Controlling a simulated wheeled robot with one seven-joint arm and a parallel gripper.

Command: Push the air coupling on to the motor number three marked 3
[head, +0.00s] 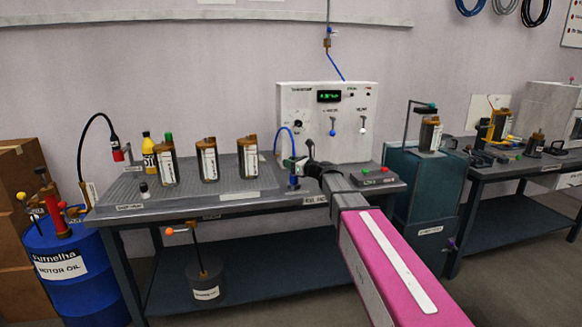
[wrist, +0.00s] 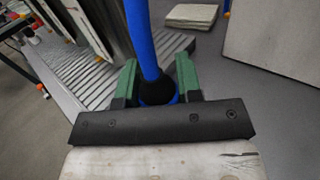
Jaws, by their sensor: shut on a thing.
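The coupling is apart from all three.
The grey control box (head: 350,105) with a green display stands at the back. A button box (head: 376,177) lies right of my gripper. The ribbed mat (head: 228,183) has free room in front of the motors.

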